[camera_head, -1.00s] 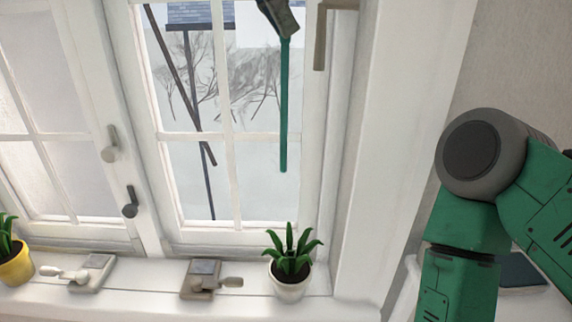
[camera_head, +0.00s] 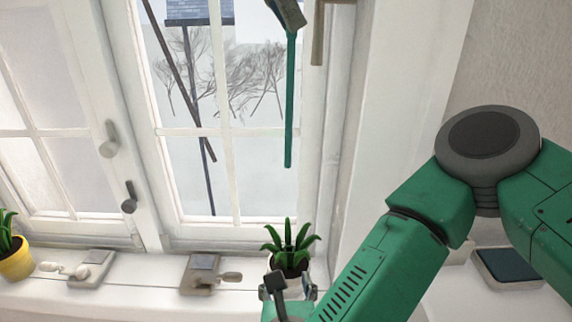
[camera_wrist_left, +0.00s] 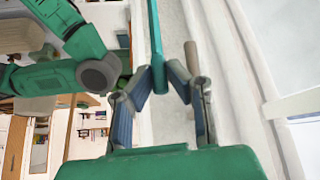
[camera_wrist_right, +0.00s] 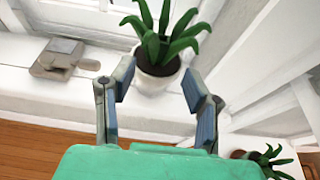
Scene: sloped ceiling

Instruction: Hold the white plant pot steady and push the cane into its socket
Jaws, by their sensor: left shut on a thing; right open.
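The white plant pot (camera_head: 305,280) with a green spiky plant stands upright on the windowsill; it also shows in the right wrist view (camera_wrist_right: 156,82). My left gripper (camera_head: 289,20), high in front of the window, is shut on the green cane (camera_head: 289,100), which hangs almost upright above the pot. The cane's lower end is clear of the plant. The cane also shows in the left wrist view (camera_wrist_left: 157,35) between the fingers. My right gripper (camera_wrist_right: 158,78) is open, its fingertips on either side of the pot's near side, with no clear contact. I cannot make out the socket among the leaves.
Two window latches (camera_head: 90,268) (camera_head: 202,275) lie on the sill left of the pot. A yellow pot (camera_head: 17,264) stands at the far left. The window frame (camera_head: 340,130) rises behind and beside the cane. A dark flat object (camera_head: 508,266) lies at the right.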

